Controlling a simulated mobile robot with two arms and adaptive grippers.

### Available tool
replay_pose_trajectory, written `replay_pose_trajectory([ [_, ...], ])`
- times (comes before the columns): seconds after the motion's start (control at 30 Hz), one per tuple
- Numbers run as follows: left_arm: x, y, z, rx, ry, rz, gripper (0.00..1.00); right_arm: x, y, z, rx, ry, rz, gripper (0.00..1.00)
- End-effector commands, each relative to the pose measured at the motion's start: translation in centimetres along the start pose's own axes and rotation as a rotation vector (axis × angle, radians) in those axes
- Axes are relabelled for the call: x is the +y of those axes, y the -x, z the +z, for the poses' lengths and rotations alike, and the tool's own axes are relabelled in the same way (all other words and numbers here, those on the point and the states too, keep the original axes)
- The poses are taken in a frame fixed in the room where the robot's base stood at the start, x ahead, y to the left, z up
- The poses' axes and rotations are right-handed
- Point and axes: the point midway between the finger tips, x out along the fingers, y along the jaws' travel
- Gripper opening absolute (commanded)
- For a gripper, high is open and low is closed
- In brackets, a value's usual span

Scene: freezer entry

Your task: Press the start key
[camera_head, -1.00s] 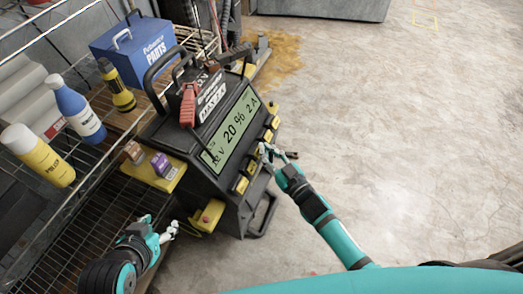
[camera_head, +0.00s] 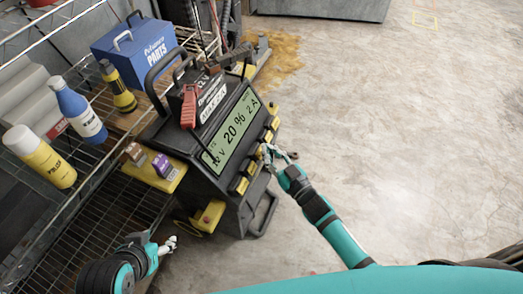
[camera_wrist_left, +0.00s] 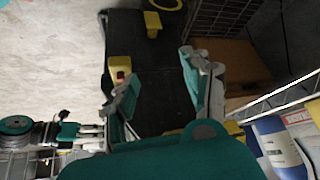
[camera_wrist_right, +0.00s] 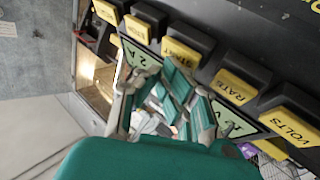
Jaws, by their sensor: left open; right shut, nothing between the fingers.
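The battery charger (camera_head: 215,100) stands tilted in the picture, its lit display (camera_head: 232,129) reading about 20 % and 2 A. Several yellow keys line the display's lower edge. In the right wrist view I read a VOLTS key (camera_wrist_right: 292,128) and a RATE key (camera_wrist_right: 235,87). The key beside RATE (camera_wrist_right: 181,51) looks like START, its label partly unclear. My right gripper (camera_head: 266,152) is shut and empty at the middle of the key row; its fingertips (camera_wrist_right: 164,72) are close to that key, contact unclear. My left gripper (camera_head: 171,243) is open and empty, low beside the charger.
A wire shelf at left holds a blue parts box (camera_head: 135,50), a white-and-blue bottle (camera_head: 75,108), a yellow bottle (camera_head: 40,157) and a black-and-yellow bottle (camera_head: 116,85). A red clamp (camera_head: 189,105) rests on the charger. Open concrete floor (camera_head: 400,130) lies to the right.

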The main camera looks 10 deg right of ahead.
Motion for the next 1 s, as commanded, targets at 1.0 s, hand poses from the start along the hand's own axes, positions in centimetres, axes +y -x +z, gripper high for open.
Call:
replay_pose_trajectory([
  [1.0,-0.5,1.2,4.3,-0.196,0.001,-0.011,0.49,0.5,0.7,-0.5,0.001,0.0,0.0,0.0],
])
